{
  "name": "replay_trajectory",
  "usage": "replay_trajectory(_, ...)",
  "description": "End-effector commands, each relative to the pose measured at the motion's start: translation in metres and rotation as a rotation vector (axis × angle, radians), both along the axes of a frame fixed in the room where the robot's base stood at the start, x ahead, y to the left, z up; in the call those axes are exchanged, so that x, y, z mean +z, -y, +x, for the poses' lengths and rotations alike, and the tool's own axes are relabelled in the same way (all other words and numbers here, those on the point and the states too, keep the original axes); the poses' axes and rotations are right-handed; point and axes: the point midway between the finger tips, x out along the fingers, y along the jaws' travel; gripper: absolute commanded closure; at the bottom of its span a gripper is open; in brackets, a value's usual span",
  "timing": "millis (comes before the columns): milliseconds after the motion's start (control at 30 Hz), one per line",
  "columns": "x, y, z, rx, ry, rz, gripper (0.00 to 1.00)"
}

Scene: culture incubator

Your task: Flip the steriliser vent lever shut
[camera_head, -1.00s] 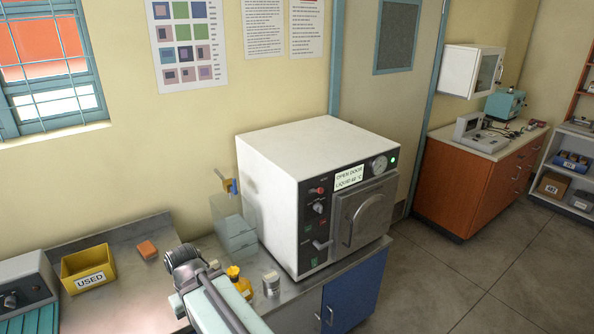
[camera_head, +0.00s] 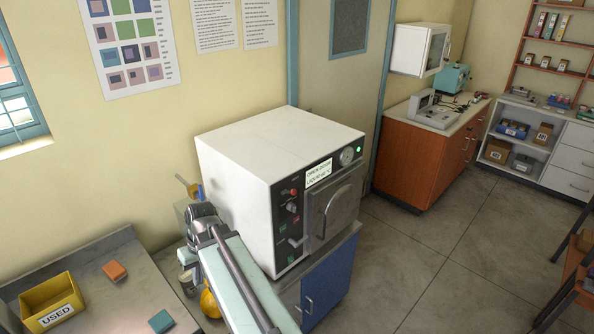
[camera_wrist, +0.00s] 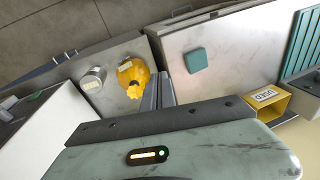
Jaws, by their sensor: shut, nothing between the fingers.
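The steriliser (camera_head: 262,160) is a white box with a dark front panel and a shut grey door (camera_head: 333,210). A short pale lever (camera_head: 297,241) sticks out low on the panel, left of the door; it seems to be the vent lever, but its exact position is too small to tell. My arm reaches up beside the steriliser's left front. My gripper (camera_wrist: 158,92) is shut and empty in the wrist view, pointing over the bench, apart from the steriliser. The fingertips cannot be made out in the head view.
A teal block (camera_head: 161,321), an orange block (camera_head: 115,271) and a yellow USED bin (camera_head: 52,303) lie left. Floor right of the steriliser is clear.

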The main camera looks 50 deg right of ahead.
Motion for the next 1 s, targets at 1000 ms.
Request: replay_trajectory(1000, 0.269, 0.416, -0.130, -0.503, 0.671, 0.157, 1.00)
